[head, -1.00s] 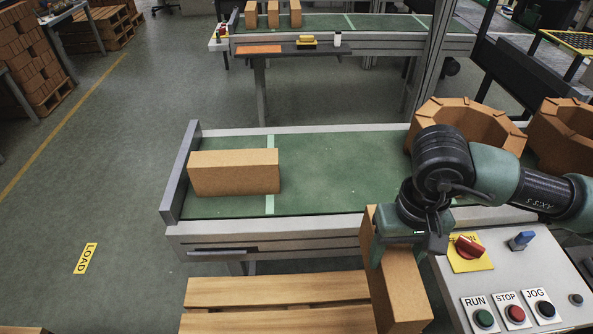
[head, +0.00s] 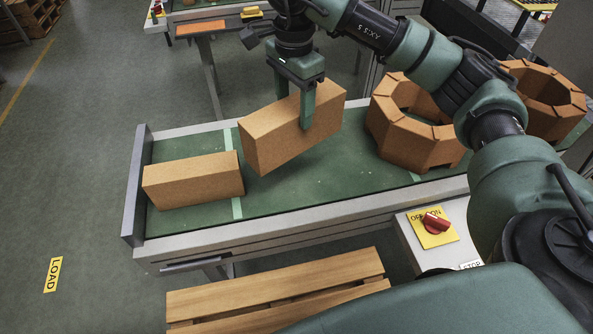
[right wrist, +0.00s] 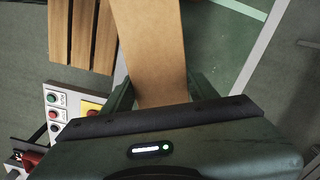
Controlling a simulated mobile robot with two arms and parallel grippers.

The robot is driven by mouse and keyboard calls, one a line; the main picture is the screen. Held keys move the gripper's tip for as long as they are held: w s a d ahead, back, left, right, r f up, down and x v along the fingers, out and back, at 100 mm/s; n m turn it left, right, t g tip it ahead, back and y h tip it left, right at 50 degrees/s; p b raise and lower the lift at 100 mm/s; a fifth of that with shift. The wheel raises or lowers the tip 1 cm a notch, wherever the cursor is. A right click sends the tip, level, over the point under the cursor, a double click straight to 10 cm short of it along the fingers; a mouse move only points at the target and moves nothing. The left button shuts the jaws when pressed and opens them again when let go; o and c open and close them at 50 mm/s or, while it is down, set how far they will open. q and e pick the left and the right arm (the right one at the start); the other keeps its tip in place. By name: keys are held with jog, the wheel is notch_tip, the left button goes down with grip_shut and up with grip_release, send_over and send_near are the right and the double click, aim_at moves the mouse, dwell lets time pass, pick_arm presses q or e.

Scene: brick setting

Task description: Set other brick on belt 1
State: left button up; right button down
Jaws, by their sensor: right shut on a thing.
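My right gripper (head: 297,105) is shut on a tan brick (head: 270,137), one finger showing on its near face. The held brick is tilted and appears to be just above the green belt (head: 340,175); whether its low edge touches is unclear. The held brick also fills the top middle of the right wrist view (right wrist: 150,45). Another tan brick (head: 192,182) lies on the belt at the left, beside a pale cross stripe (head: 235,207). The held brick is to the right of that stripe. My left gripper is not in view.
An octagonal ring of bricks (head: 400,145) stands on the belt to the right, with a second ring (head: 550,90) beyond. A grey end stop (head: 133,190) closes the belt's left end. A wooden pallet (head: 270,290) and a control box with a red switch (head: 436,222) are in front.

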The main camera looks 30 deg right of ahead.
jog(key=w+r+m, duration=0.1)
jog(key=d+r+m, duration=0.1)
jog(key=m, duration=0.1)
jog(key=w+r+m+p, duration=0.1)
jog(key=r+m, duration=0.1)
jog(key=shift+w+d, duration=0.3)
jog(key=shift+d, duration=0.1)
notch_tip(320, 180, down, 16)
jog(key=shift+w+r+p, duration=0.1)
jog(key=shift+r+p, duration=0.15)
jog(key=shift+p, duration=0.95)
notch_tip(320, 180, down, 4)
jog(key=shift+f+p, duration=0.15)
jog(key=shift+p, duration=0.45)
jog(key=shift+f, duration=0.1)
jog(key=shift+c, duration=2.2)
grip_release()
jog(key=shift+f, duration=0.1)
jog(key=shift+s, duration=0.2)
